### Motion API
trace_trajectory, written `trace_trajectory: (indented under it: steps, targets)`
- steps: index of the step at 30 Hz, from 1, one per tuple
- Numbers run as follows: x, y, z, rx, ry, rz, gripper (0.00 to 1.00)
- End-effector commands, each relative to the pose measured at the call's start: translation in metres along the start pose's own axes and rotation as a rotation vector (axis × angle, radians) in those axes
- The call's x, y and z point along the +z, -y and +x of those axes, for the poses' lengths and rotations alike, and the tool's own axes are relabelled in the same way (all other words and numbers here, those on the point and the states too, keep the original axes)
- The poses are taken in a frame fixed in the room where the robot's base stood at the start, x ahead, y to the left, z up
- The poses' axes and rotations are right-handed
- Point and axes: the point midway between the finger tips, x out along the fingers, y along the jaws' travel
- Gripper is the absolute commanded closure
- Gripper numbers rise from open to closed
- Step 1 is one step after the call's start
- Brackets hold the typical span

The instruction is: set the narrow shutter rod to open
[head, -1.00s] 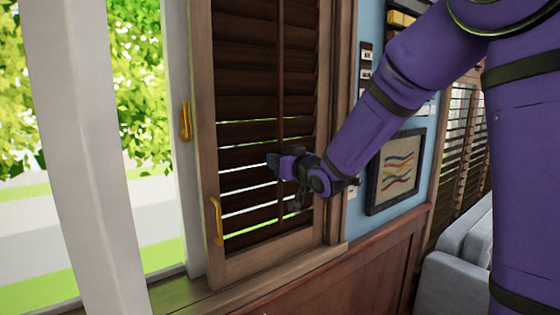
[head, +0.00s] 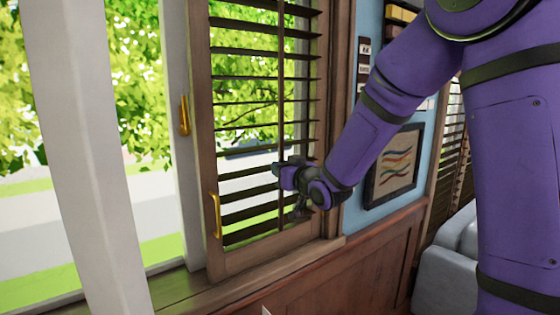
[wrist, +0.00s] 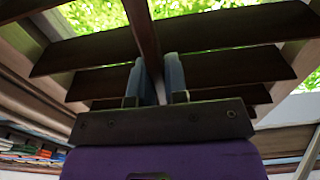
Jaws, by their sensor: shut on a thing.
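The narrow shutter rod (head: 282,90) is a thin dark upright bar down the middle of the shutter's slats (head: 250,100). The slats are tilted nearly flat, with wide bright gaps showing trees and road between them. My gripper (head: 280,168) is at the lower part of the rod. In the wrist view the rod (wrist: 143,35) runs down between the two blue-grey fingers of my gripper (wrist: 159,80), which are shut on it. The part of the rod between the fingers is partly hidden.
The shutter's wooden frame (head: 203,120) has a yellow handle (head: 217,215) at lower left. Another yellow handle (head: 184,115) is on the window post. A framed picture (head: 395,167) hangs on the blue wall to the right. A grey sofa (head: 450,260) stands at lower right.

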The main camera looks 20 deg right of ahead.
Motion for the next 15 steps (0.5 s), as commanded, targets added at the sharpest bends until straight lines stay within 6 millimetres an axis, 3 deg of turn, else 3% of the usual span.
trace_trajectory:
  steps: [7,8,10,15]
  targets:
    - [0.0065,0.0004,-0.0017,0.0,0.015,0.0,1.0]
    - [0.0067,0.0004,-0.0017,0.0,0.016,0.0,0.79]
    - [0.0061,0.0004,-0.0015,0.0,0.015,0.0,0.63]
    - [0.0047,0.0003,-0.0012,0.0,0.011,0.0,0.61]
